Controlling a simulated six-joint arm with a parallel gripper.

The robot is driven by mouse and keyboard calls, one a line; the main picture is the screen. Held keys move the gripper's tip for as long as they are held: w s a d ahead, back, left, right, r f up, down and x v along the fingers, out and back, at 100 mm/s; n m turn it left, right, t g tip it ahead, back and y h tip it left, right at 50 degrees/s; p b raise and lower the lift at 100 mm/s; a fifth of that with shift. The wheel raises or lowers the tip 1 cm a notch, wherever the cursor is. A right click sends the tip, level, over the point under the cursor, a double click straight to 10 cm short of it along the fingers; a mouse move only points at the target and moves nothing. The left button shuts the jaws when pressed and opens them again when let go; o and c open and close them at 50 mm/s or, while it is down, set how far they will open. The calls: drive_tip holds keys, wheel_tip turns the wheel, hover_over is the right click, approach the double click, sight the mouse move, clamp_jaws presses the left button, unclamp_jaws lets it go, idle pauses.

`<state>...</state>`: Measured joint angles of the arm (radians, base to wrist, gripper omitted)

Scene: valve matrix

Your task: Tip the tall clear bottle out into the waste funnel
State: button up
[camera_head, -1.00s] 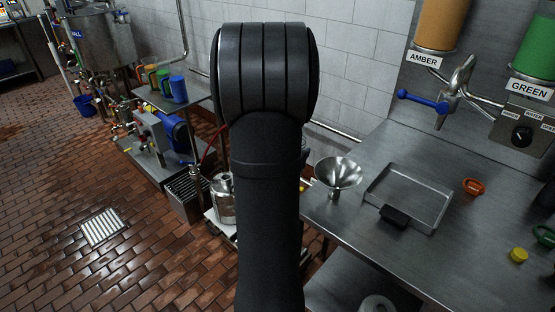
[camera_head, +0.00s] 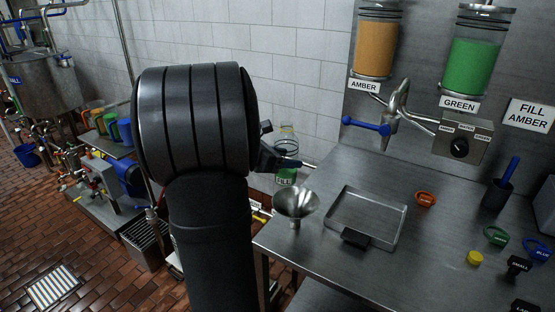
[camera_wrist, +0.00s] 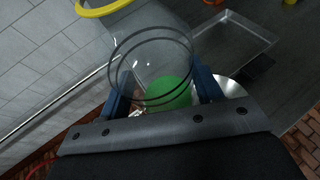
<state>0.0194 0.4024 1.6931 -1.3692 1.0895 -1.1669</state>
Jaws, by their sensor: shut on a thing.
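My gripper (camera_head: 282,160) has blue fingers and is shut on a tall clear bottle (camera_head: 287,143), partly hidden by the arm and fingers in the head view. The bottle looks roughly upright, with green contents low inside and a label near its base. In the wrist view, the bottle (camera_wrist: 152,60) stands between the two fingers, with dark rings around it, the green contents (camera_wrist: 172,94) and a yellow ring (camera_wrist: 104,6) at its far end. The metal waste funnel (camera_head: 297,203) is just below and slightly right of the bottle, at the bench's left edge. They look apart.
An empty metal tray (camera_head: 367,217) lies right of the funnel. Amber (camera_head: 378,42) and green (camera_head: 472,55) dispensers with a blue-handled tap (camera_head: 366,125) hang above the bench. A red ring (camera_head: 426,199), a yellow cap (camera_head: 475,258) and other small items lie at right.

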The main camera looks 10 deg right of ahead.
sight(278, 141)
drive_tip(key=shift+s+m+g, duration=0.35)
drive_tip(key=shift+m+g, duration=0.05)
drive_tip(key=f+m+t, duration=0.1)
drive_tip(key=m, duration=0.1)
drive_tip(key=f+m+t, duration=0.1)
drive_tip(key=shift+w+f+m+t, duration=0.2)
drive_tip(key=shift+w+m+t, duration=0.2)
drive_tip(key=w+m+t, duration=0.1)
drive_tip(key=m, duration=0.1)
drive_tip(key=w+a+r+m+t, duration=0.1)
drive_tip(key=w+m, duration=0.1)
drive_tip(key=shift+r+t, duration=0.2)
drive_tip(key=shift+t, duration=0.1)
drive_tip(key=shift+w+a+r+m+t+h, duration=0.1)
drive_tip(key=shift+w+r+m+t+h, duration=0.15)
drive_tip(key=shift+r+m, duration=0.45)
drive_tip(key=shift+w+d+r+m+t+h, duration=0.15)
drive_tip(key=shift+r+m+t, duration=0.2)
drive_tip(key=shift+r+m, duration=0.35)
drive_tip(key=shift+w+a+r+m+t+h, duration=0.1)
drive_tip(key=shift+a+r+m+t+h, duration=0.15)
drive_tip(key=shift+r+m, duration=0.45)
drive_tip(key=shift+s+d+r+m+t+h, duration=0.15)
drive_tip(key=shift+r+m+t+h, duration=0.1)
drive_tip(key=shift+r+m, duration=0.6)
drive_tip(key=shift+s+r+m+t+h, duration=0.15)
drive_tip(key=shift+r+m+t+h, duration=0.05)
drive_tip(key=shift+r+m, duration=0.6)
drive_tip(key=shift+r, duration=0.1)
